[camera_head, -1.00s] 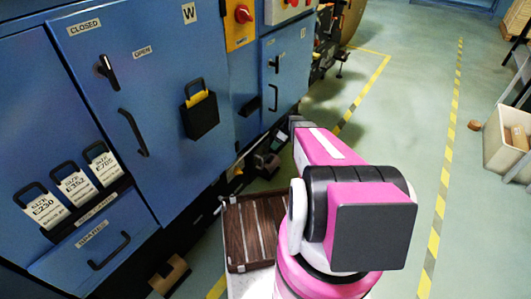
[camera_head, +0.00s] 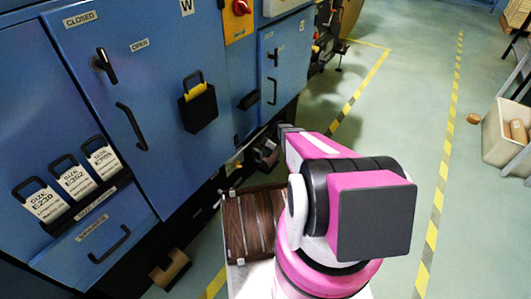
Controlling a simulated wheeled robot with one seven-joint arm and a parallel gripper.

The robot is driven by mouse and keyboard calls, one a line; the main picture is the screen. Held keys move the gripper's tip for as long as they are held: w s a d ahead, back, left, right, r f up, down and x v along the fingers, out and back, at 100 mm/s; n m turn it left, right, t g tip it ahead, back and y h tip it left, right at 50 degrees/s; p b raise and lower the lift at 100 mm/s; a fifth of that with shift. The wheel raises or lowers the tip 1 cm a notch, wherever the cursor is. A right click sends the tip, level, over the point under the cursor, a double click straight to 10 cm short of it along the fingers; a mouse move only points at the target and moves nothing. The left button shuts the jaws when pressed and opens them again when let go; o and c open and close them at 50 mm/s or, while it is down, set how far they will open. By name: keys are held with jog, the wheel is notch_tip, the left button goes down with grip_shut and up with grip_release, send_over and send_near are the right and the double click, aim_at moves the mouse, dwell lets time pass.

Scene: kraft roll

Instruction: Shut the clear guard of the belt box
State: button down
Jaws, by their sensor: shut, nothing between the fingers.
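I cannot pick out the belt box or its clear guard for certain in the head view. A small dark unit (camera_head: 267,154) sits low at the foot of the blue cabinets, just left of my arm's far end, and is too small to read clearly. My pink and black arm (camera_head: 325,185) reaches forward over the floor beside the cabinets.
Blue cabinets (camera_head: 165,90) with handles fill the left. A brown slatted tray (camera_head: 233,240) is left of my arm. A cardboard piece (camera_head: 170,268) lies by the drawer. Open floor (camera_head: 400,130) with striped tape runs right; a white bin (camera_head: 497,145) stands at far right.

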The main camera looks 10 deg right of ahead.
jog(key=s+a, duration=1.2)
jog(key=shift+s, duration=0.1)
dwell(0.4)
jog(key=shift+r, duration=0.1)
